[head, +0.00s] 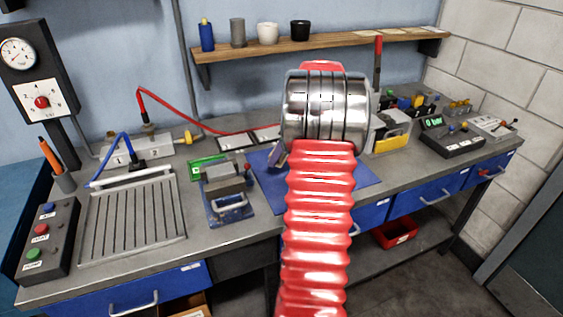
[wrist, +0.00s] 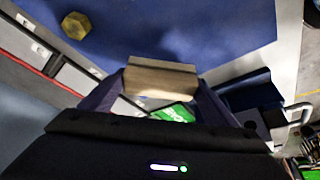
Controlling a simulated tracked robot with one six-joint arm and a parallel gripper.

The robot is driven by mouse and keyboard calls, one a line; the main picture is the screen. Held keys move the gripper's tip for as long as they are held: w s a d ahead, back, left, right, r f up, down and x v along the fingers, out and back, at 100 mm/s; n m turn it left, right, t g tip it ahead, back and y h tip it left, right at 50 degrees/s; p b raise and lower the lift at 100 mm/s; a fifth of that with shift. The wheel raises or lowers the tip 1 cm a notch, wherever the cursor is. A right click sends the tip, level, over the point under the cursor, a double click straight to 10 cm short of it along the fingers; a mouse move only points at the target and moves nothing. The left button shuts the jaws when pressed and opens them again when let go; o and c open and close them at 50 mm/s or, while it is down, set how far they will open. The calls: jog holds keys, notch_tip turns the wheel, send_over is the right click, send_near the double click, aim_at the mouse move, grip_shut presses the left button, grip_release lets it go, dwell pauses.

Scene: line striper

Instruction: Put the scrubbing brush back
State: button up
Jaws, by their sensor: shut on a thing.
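In the wrist view my gripper (wrist: 160,92) is shut on a tan, wooden-looking block, which I take to be the scrubbing brush (wrist: 161,77). The block lies across between the two dark purple fingers. Its bristles cannot be made out. In the head view my red arm and silver joint hide most of the gripper and the brush. Only a small part of the gripper (head: 279,155) shows left of the arm, over the mat (head: 368,172).
A brass hex piece (wrist: 76,25) lies on the mat. A slatted tray (head: 133,215) is farther left. A yellow-fronted device (head: 390,135) stands to the right.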

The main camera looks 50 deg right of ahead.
jog(key=shift+f, duration=0.1)
jog(key=shift+f, duration=2.4)
jog(key=o, duration=1.1)
jog(key=shift+f, duration=0.1)
jog(key=v, duration=1.2)
